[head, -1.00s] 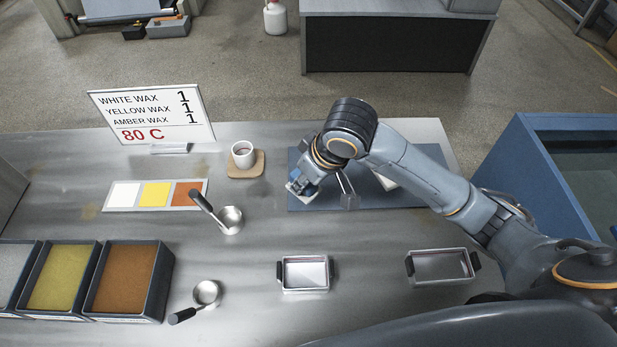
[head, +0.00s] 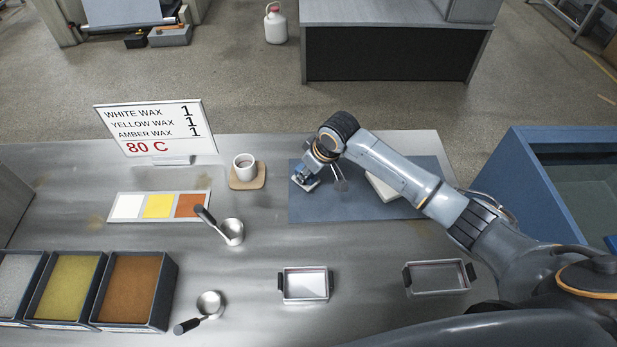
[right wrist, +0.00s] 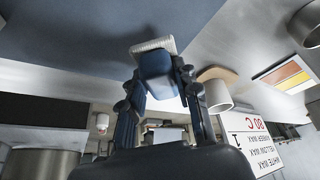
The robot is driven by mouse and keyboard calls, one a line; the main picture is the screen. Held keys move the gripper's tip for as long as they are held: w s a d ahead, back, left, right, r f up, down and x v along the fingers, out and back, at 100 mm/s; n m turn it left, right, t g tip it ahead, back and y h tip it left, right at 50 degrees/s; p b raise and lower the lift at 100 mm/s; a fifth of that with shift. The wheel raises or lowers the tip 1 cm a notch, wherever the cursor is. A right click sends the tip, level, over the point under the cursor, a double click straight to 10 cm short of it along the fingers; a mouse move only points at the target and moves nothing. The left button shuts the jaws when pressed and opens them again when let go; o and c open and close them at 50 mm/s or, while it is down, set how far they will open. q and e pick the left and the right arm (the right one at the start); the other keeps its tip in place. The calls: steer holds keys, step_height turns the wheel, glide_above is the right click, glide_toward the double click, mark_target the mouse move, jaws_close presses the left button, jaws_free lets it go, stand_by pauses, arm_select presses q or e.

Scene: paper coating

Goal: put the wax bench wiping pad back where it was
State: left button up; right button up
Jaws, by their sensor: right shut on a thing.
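My right gripper (head: 311,172) is shut on the wax bench wiping pad (head: 304,184), at the left part of the blue-grey mat (head: 325,212). In the right wrist view the pad is a blue block with a pale ribbed edge (right wrist: 154,45), held between the fingertips (right wrist: 156,78). The mat fills the upper left of that view. I cannot tell whether the pad touches the mat or hangs just above it. My left gripper is not in view.
A pale flat block (head: 381,188) lies on the mat, partly behind my right arm. A mug (head: 244,166) on a wooden coaster stands left of the mat. Two ladles (head: 232,231), two metal trays (head: 305,284) and wax bins (head: 137,288) stand nearer. A sign (head: 155,130) stands behind.

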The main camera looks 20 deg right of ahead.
mark_target(308, 180)
steer(key=shift+f, duration=1.6)
steer(key=shift+f, duration=0.1)
steer(key=o, duration=1)
steer(key=b+v, duration=0.1)
steer(key=v, duration=1.1)
steer(key=shift+w+d, duration=0.1)
